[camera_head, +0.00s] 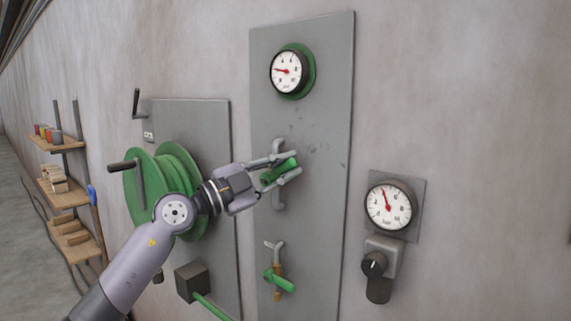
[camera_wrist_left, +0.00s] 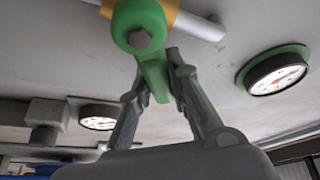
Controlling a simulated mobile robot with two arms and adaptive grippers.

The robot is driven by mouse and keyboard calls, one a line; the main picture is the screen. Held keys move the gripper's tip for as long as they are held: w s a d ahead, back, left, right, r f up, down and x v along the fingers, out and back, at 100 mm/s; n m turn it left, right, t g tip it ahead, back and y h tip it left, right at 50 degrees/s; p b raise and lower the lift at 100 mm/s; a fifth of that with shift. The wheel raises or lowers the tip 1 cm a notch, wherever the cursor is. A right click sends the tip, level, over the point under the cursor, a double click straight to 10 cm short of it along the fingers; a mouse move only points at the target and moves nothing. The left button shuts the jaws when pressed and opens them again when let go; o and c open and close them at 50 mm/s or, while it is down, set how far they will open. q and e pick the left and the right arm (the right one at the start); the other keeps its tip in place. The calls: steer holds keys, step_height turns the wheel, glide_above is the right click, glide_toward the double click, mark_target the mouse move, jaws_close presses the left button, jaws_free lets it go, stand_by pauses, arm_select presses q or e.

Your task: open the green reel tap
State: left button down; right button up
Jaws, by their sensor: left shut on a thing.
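The upper tap on the tall grey panel has a green lever (camera_head: 279,172) in front of a grey pipe (camera_head: 279,198). My left gripper (camera_head: 290,165) has its fingers on either side of this lever and is shut on it. In the left wrist view, the green lever (camera_wrist_left: 153,75) runs from a hub with a bolt down between the fingertips (camera_wrist_left: 160,82). A brass-coloured part and a grey pipe (camera_wrist_left: 200,22) show behind the hub. The lever looks slanted in the head view. My right gripper is out of view.
A lower tap with a green handle (camera_head: 278,281) sits below on the panel (camera_head: 325,130). A green hose reel (camera_head: 180,170) is at the left, behind my arm. A green-rimmed gauge (camera_head: 289,71) is above; another gauge (camera_head: 389,205) and black knob (camera_head: 373,265) are right.

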arm_select(q)
steer(key=c, duration=1.5)
jaws_free()
